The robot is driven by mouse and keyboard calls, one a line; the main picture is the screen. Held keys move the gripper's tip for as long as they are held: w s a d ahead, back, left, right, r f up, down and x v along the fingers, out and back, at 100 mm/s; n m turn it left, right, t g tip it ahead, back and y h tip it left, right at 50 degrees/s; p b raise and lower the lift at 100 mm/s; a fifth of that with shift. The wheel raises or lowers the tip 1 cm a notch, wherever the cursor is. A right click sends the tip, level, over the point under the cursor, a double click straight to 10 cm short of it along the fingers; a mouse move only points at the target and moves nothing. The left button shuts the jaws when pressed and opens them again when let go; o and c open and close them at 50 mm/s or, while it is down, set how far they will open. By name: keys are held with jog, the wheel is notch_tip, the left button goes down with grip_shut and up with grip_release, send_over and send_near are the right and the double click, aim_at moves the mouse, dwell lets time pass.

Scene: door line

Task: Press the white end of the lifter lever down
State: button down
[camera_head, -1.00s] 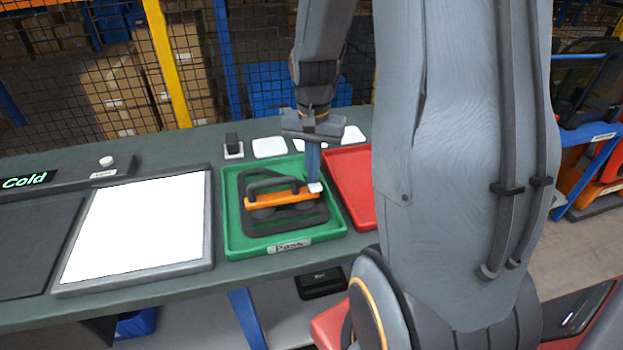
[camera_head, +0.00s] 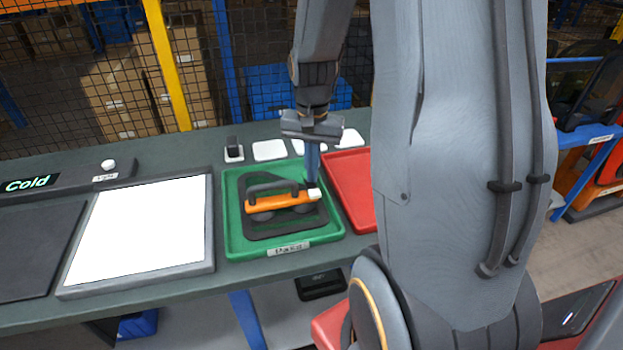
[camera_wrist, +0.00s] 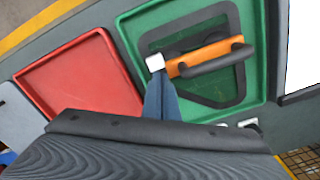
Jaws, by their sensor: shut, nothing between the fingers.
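The lifter (camera_head: 268,202) has an orange body, a black handle and dark round cups. It lies on a dark panel (camera_head: 258,232) inside the green tray (camera_head: 233,242) labelled Pass. The lever's white end (camera_head: 315,194) is at the lifter's right; the wrist view shows it too (camera_wrist: 155,62). My gripper (camera_head: 312,184) is shut and empty, pointing down, its blue-grey fingertips right at the white end. In the wrist view the fingertips (camera_wrist: 157,76) lie just beside it. I cannot tell whether they touch it.
A red tray (camera_head: 350,180) stands right of the green one, also visible in the wrist view (camera_wrist: 85,75). A bright white light panel (camera_head: 140,232) is on the left. White pads (camera_head: 270,150) and a small black switch (camera_head: 233,148) line the back. A mesh fence stands behind.

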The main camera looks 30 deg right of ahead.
aim_at(312, 187)
notch_tip(312, 187, up, 5)
jog(key=p, duration=0.4)
dwell(0.6)
